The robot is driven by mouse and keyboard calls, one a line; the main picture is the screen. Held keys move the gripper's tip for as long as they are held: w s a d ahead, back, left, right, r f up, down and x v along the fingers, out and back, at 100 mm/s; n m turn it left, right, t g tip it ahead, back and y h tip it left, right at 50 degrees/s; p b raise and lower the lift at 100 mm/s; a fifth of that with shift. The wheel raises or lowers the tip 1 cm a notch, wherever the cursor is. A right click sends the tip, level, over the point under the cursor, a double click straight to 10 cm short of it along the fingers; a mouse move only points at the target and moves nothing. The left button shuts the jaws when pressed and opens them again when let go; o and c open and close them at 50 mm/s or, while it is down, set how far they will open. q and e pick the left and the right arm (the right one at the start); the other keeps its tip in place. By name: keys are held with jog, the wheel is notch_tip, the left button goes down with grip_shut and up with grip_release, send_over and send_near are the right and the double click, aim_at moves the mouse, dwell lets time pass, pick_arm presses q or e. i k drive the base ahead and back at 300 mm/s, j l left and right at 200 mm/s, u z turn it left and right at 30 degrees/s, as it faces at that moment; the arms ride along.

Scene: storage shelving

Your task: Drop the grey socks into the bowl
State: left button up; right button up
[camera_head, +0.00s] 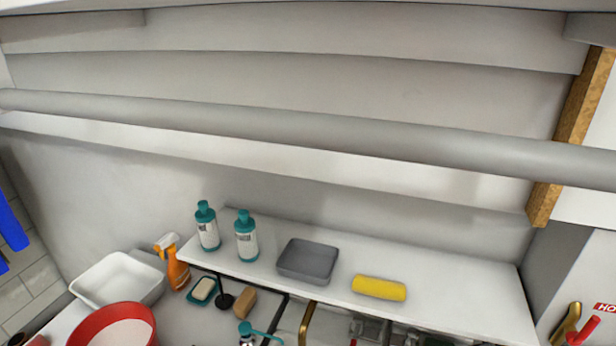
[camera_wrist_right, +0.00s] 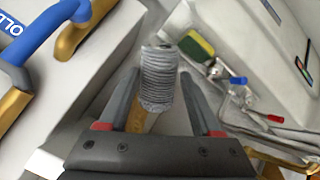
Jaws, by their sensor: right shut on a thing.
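The grey socks (camera_wrist_right: 158,75), a rolled ribbed bundle, show in the right wrist view between the fingers of my right gripper (camera_wrist_right: 160,98). The gripper is shut on them. A round red bowl (camera_head: 75,338) with a pale inside stands at the lower left of the head view, cut off by the bottom edge. Neither the socks nor my grippers show in the head view. The bowl cannot be made out in the wrist view.
A white basin (camera_head: 118,280) and an orange spray bottle (camera_head: 175,268) stand by the bowl. The shelf holds two teal-capped bottles (camera_head: 246,238), a grey tray (camera_head: 307,262) and a yellow roll (camera_head: 379,287). A grey pipe (camera_head: 300,130) crosses above. Blue and gold taps (camera_wrist_right: 45,45) show in the wrist view.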

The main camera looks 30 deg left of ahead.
aim_at(126, 287)
jog(key=k+l+u, duration=0.15)
jog(key=l+u, duration=0.2)
jog(key=k+l+u, duration=0.2)
jog(key=u, duration=0.2)
jog(key=k+l+u, duration=0.2)
jog(key=u, duration=0.15)
jog(key=i+j+u, duration=0.1)
jog(key=u, duration=0.15)
jog(key=i+u, duration=0.75)
